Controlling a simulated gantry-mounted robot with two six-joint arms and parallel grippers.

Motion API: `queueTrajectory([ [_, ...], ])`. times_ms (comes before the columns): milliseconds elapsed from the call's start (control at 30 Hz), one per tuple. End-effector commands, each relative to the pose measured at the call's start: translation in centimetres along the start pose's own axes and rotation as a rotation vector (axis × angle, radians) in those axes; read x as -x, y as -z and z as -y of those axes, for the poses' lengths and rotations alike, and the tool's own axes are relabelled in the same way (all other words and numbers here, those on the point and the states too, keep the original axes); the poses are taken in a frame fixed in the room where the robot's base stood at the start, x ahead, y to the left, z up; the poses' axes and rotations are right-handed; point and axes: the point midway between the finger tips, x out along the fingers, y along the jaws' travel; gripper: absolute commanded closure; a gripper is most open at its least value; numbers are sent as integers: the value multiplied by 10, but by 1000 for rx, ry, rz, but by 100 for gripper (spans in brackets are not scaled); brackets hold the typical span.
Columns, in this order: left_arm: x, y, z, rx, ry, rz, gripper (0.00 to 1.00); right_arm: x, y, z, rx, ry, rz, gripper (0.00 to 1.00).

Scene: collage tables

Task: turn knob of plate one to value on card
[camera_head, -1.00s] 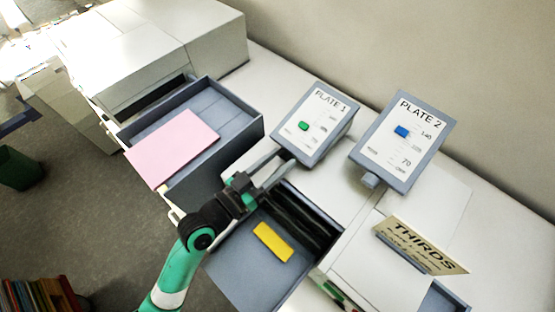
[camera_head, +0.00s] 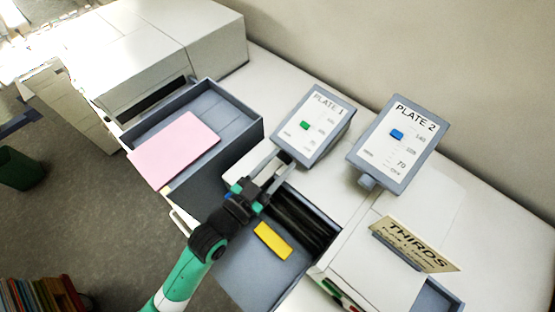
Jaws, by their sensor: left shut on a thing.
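Plate 1 (camera_head: 325,111) is a tilted grey panel with a white face and a green marker (camera_head: 304,125) beside its printed scale. My left gripper (camera_head: 280,163) is at the lower left edge of plate 1, shut on its knob. The fingers hide the knob. Plate 2 (camera_head: 407,122) stands to the right, with a blue marker (camera_head: 397,134) and a grey knob (camera_head: 367,182) below its lower edge. The card (camera_head: 415,245) stands tilted at the lower right. Its large word reads THIRDS; the smaller lines are too small to read. My right gripper is not in view.
An open grey drawer (camera_head: 256,128) with a pink sheet (camera_head: 174,150) lies left of plate 1. Another open drawer (camera_head: 235,277) with a yellow block (camera_head: 272,241) lies below my left gripper. White table surface (camera_head: 335,185) is clear between the plates.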

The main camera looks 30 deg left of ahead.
Motion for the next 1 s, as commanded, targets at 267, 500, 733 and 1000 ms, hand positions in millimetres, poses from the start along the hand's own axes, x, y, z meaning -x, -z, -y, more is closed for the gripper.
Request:
queueTrajectory([
  [267, 0, 0, -2, -163, 53, -3, 100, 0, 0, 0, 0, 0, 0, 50],
  [500, 0, 0, -3, -233, 77, -3, 100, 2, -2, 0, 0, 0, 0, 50],
  [733, 0, 0, -2, -248, 82, -2, 100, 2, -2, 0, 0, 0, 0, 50],
  [1000, 0, 0, -2, -247, 82, -1, 44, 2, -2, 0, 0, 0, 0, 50],
])
